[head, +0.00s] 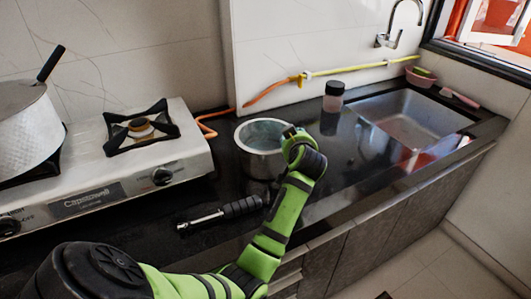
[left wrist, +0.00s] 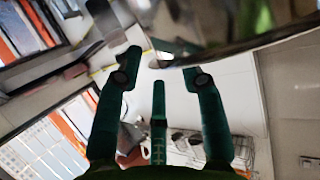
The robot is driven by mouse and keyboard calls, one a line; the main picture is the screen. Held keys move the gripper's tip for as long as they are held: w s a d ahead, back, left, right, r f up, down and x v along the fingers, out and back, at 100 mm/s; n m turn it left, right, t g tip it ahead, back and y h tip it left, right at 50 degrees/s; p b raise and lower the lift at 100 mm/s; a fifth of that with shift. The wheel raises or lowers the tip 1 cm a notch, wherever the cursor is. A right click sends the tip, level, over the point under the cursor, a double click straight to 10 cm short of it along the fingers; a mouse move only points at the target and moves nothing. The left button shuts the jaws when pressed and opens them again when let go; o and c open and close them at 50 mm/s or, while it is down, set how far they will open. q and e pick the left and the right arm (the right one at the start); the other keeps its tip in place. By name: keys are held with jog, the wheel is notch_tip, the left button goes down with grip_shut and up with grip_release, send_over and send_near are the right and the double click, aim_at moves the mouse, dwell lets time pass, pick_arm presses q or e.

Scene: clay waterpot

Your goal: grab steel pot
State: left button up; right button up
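A round, open steel pot (head: 258,163) stands upright on the black counter, right of the stove. Its shiny curved metal side also shows at the top right of the left wrist view (left wrist: 235,42). My left gripper (head: 291,137) is at the pot's right rim in the head view, mostly hidden by my own wrist. In the left wrist view its fingers (left wrist: 160,62) are spread apart with nothing between them. The pot lies close to the right fingertip; I cannot tell whether they touch. My right gripper is in neither view.
A stove (head: 95,190) with a larger lidded pot (head: 25,132) is at the left. A black-handled tool (head: 225,212) lies in front of the steel pot. A small jar (head: 333,97), a yellow-orange hose (head: 350,69) and a sink (head: 408,118) are to the right.

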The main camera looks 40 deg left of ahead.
pick_arm(q)
jog(key=shift+w+a+f, duration=0.15)
jog(key=shift+w+a, duration=0.05)
jog(key=shift+w, duration=0.05)
jog(key=x, duration=0.4)
jog(key=shift+d+f+p, duration=0.1)
jog(key=shift+f+p, duration=0.15)
jog(key=shift+p, duration=0.1)
jog(key=shift+w+f, duration=0.15)
jog(key=shift+w, duration=0.1)
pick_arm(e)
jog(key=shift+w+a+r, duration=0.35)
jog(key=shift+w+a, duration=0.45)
pick_arm(q)
jog(key=shift+c, duration=0.4)
